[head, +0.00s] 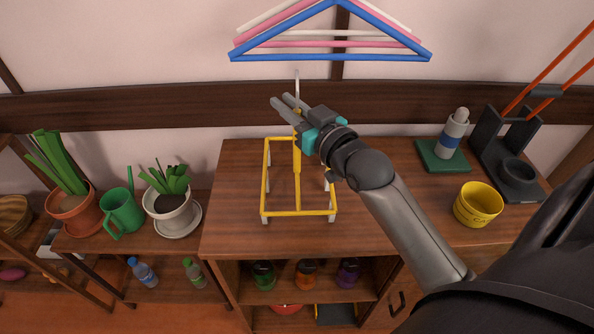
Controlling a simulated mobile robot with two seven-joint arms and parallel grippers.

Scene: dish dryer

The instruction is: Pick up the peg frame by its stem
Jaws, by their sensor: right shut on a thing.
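The peg frame (299,213) is a yellow rectangular frame with pale grey pegs hanging from it, in the middle of the head view over the wooden cabinet top (235,220). Its yellow stem (297,160) rises upright from the middle and ends in a grey hook (297,82). My right gripper (288,103) reaches in from the right and is shut on the upper stem, just below the hook. The fingers hide part of the stem. I cannot tell whether the pegs touch the cabinet top. My left gripper is not in view.
Blue, pink and white hangers (330,57) hang behind and above the gripper. To the right are a yellow bowl (478,204), a bottle (453,134) on a green mat and a dark holder (505,160). Potted plants (172,208) and a green watering can (121,212) stand left.

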